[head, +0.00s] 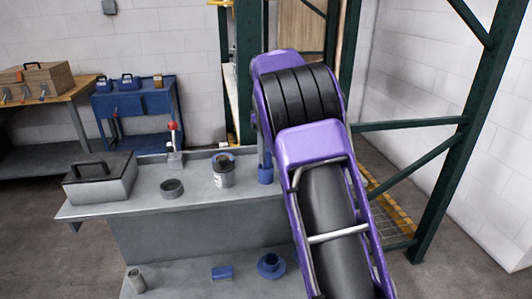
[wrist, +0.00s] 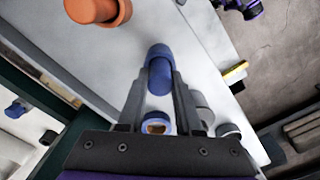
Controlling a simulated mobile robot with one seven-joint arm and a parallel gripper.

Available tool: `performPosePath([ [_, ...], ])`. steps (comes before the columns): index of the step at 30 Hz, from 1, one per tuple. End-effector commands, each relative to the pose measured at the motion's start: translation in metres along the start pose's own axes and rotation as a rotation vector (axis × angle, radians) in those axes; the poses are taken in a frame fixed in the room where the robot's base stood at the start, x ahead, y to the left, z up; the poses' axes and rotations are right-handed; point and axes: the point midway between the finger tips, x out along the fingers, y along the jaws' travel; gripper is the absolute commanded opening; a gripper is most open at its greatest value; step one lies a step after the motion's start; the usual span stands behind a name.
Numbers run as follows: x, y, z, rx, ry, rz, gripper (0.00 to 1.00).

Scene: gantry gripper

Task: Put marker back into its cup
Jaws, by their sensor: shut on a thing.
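In the wrist view my gripper (wrist: 161,80) is shut, with its two grey fingers on either side of a short, thick blue cylinder (wrist: 159,54), apparently the marker. Its rounded end shows beyond the fingertips. A small round cup-like thing (wrist: 156,126) with a brownish inside shows between the fingers, nearer the palm. I cannot tell whether it is the marker's cup. In the head view a blue cylinder (head: 265,174) stands at the right of the grey bench, beside my purple arm. My arm hides most of the gripper there.
The grey bench (head: 196,205) bears a grey toolbox (head: 101,181), a dark ring (head: 172,188), a grey canister (head: 223,176) and a red-knobbed lever (head: 174,145). An orange cylinder (wrist: 98,10) shows at the wrist view's top. A green frame (head: 461,130) stands right of my arm.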

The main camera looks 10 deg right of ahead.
Motion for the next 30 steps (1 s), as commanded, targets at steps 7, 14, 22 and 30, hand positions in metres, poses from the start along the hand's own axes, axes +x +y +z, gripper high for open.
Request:
performPosePath([
  [7, 0.001, 0.000, 0.000, 0.000, -0.001, 0.000, 0.55],
  [14, 0.001, 0.000, 0.000, 0.000, -0.001, 0.000, 0.63],
  [22, -0.016, 0.001, 0.000, 0.000, 0.001, 0.001, 0.63],
  [30, -0.074, 0.001, -0.001, 0.000, 0.003, 0.002, 0.63],
])
